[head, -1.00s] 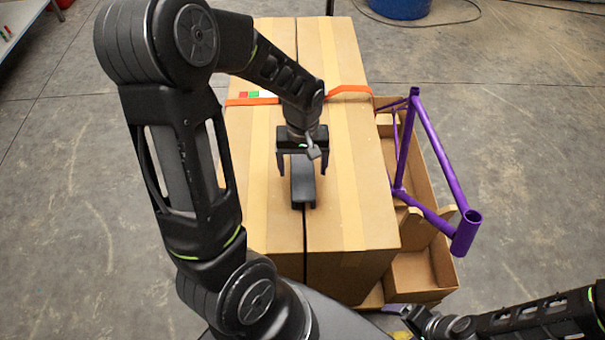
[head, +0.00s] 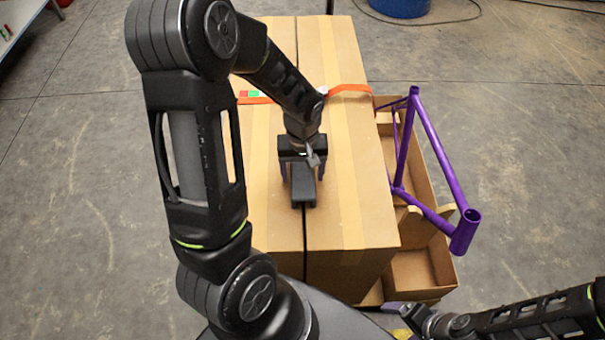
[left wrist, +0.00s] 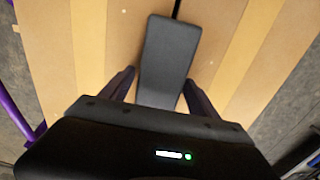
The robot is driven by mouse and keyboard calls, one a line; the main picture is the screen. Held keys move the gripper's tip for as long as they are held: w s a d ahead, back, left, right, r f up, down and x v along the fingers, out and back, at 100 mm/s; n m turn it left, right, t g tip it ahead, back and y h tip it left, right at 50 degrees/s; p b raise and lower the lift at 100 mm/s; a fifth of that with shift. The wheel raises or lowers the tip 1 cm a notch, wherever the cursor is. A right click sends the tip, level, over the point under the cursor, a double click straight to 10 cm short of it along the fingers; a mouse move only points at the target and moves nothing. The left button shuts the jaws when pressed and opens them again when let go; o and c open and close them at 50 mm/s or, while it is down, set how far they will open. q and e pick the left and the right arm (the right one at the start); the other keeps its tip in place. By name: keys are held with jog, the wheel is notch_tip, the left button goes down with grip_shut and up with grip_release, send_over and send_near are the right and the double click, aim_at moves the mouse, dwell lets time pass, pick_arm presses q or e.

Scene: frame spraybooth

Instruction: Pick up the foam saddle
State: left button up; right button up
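The foam saddle (head: 303,188) is a dark grey block lying on top of the cardboard boxes (head: 345,215), over the dark seam between them. In the left wrist view the saddle (left wrist: 166,60) stretches away from between my fingers. My left gripper (head: 303,177) is pointed down over the saddle's far part, one finger on each side. In the left wrist view its fingers (left wrist: 157,88) are apart, with a gap between each finger and the saddle. My right gripper (head: 415,318) is low at the right near the boxes' front; its fingers are too unclear to read.
A purple bike frame (head: 440,165) stands in an open cardboard carton (head: 430,265) right of the boxes. An orange strap (head: 345,91) crosses the box tops beyond my left gripper. A blue tub (head: 400,5) sits at the back. The floor at right is clear.

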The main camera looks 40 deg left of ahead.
aim_at(303, 171)
pick_arm(q)
jog(key=c, duration=1.1)
jog(key=shift+r, duration=0.1)
jog(key=shift+c, duration=0.2)
notch_tip(303, 171, up, 10)
jog(key=shift+f+b, duration=0.1)
jog(key=shift+b, duration=0.3)
